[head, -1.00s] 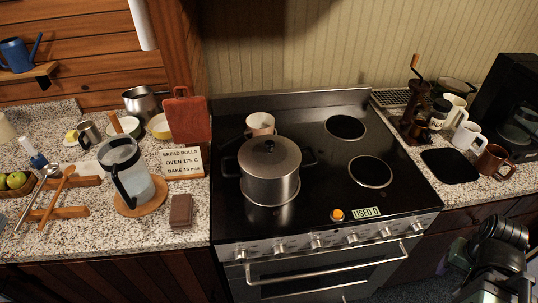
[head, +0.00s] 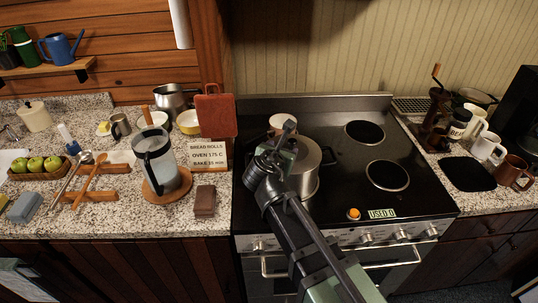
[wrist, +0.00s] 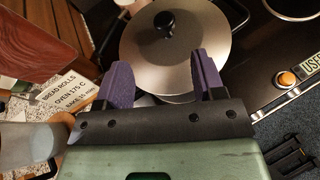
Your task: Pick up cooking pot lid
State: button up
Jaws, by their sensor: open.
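The cooking pot lid (head: 312,153) is a grey, round metal lid sitting on the pot (head: 309,185) on the stove; my arm covers part of it in the head view. In the wrist view the lid (wrist: 195,45) shows from above, with its black knob (wrist: 164,22) near the top edge. My gripper (wrist: 162,72) is open, its two purple fingers apart and empty. The fingers overlap the near part of the lid in the picture, and the knob lies beyond their tips. Whether they touch the lid I cannot tell. In the head view the fingers are hard to make out.
A white cup (head: 283,122) stands behind the pot. A pot handle (head: 328,156) sticks out to the right. A recipe sign (head: 208,157), red board (head: 215,112) and glass jug (head: 157,165) are on the left counter. The stove's right half is clear.

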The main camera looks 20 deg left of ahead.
aim_at(291, 143)
jog(key=shift+n, duration=0.5)
jog(key=b+x, duration=0.2)
jog(key=x, duration=0.3)
jog(key=b+x, duration=0.2)
jog(key=x, duration=0.4)
jog(key=shift+d+f, duration=0.15)
jog(key=shift+d, duration=0.1)
jog(key=c, duration=1.2)
jog(key=shift+o, duration=0.2)
notch_tip(291, 143, up, 20)
jog(key=p, duration=1.9)
jog(key=shift+p, duration=0.35)
